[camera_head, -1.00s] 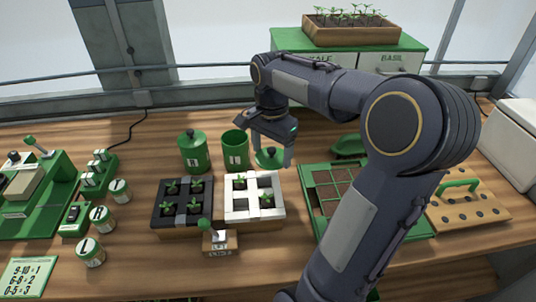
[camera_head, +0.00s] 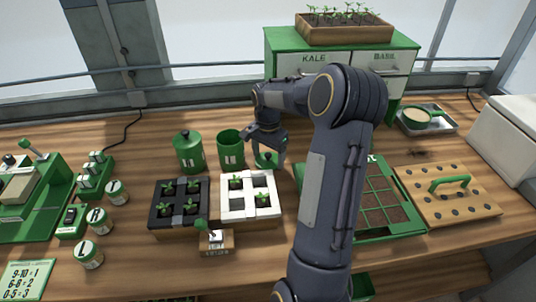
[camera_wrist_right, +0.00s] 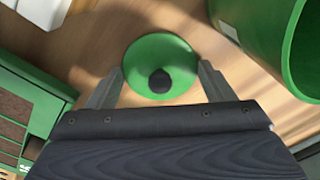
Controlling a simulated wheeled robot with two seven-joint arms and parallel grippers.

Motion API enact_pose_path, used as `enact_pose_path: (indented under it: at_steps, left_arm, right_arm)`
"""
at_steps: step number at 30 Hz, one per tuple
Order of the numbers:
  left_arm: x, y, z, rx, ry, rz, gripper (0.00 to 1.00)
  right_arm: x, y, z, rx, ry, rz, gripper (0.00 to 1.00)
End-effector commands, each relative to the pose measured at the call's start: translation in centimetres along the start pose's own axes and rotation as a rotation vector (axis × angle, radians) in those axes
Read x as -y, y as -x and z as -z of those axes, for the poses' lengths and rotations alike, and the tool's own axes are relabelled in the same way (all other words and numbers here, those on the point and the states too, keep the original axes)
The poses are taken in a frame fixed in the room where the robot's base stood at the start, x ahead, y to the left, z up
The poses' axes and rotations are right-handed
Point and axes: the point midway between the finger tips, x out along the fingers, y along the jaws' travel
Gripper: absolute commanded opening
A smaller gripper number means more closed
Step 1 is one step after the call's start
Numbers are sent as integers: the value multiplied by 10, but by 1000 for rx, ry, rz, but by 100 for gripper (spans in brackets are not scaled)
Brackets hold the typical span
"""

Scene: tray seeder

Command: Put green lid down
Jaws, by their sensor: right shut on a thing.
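The green lid (camera_head: 266,161), a round disc with a dark knob, is low by the wooden table, just right of the open green canister (camera_head: 231,152). I cannot tell whether it touches the table. My right gripper (camera_head: 267,148) is over the lid, shut on it, with one finger on each side. In the right wrist view the lid (camera_wrist_right: 160,50) lies between the two fingers (camera_wrist_right: 160,85), knob toward the camera. The open canister's rim and wall (camera_wrist_right: 293,45) show at its upper right. My left gripper is not in view.
A lidded green canister (camera_head: 189,154) stands left of the open one. A black seedling tray (camera_head: 157,211) and a white one (camera_head: 226,203) sit in front. A green gridded tray (camera_head: 408,219) is at the right, partly behind my arm. A cabinet (camera_head: 290,45) stands behind.

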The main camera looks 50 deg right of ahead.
Motion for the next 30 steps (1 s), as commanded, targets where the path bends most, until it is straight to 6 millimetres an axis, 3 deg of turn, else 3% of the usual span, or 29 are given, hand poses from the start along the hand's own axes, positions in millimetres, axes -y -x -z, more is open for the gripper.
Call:
enact_pose_path:
  at_steps: [10, 11, 15, 24, 30]
  left_arm:
    - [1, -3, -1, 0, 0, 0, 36]
    - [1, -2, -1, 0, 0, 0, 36]
    - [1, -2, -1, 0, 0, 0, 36]
    - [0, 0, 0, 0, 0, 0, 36]
    - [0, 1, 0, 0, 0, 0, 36]
  right_arm:
    - [0, -4, 0, 0, 1, 1, 54]
    - [0, -3, 0, 0, 0, 2, 79]
    - [0, -2, 0, 0, 0, 1, 97]
    - [0, 0, 0, 0, 0, 1, 97]
    - [1, 24, 0, -3, 0, 5, 97]
